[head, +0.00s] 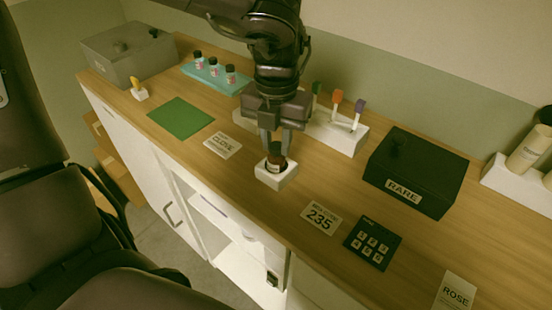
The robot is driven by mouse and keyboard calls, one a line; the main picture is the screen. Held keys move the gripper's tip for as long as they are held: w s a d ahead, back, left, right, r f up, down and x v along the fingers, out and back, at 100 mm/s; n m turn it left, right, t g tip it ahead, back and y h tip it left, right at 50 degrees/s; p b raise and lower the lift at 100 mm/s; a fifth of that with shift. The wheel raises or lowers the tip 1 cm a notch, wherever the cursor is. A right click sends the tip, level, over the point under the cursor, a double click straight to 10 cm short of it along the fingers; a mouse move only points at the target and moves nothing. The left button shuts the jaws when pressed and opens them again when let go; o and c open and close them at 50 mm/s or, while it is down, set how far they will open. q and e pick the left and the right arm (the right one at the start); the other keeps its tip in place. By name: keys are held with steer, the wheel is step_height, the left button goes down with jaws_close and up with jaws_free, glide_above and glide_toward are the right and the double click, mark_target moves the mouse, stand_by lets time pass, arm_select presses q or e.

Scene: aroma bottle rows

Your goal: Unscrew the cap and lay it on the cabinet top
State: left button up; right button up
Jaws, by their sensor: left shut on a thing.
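A small dark bottle (274,166) with a pale label stands upright in a white block holder (276,178) near the front edge of the cabinet top (270,212). My left gripper (276,150) points straight down over it and is shut on the bottle's dark cap (277,149). The fingers partly hide the cap, and I cannot tell whether it is still threaded on the neck. My right gripper is not in view.
A green mat (181,118) lies left, beside the CLOVE card (223,145). A teal rack (215,77) holds several bottles. A white stand (340,134) with coloured sticks is behind. A black RARE box (416,170), the 235 card (321,217) and a keypad (372,243) are right.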

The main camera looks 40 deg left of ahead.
mark_target(276, 145)
arm_select(q)
steer(key=shift+f+n, duration=0.2)
steer(key=shift+n, duration=0.4)
steer(key=shift+r+p, duration=0.75)
steer(key=shift+r, duration=0.5)
steer(key=shift+r, duration=0.2)
steer(key=shift+r+p, duration=1.65)
steer(key=shift+r, duration=0.25)
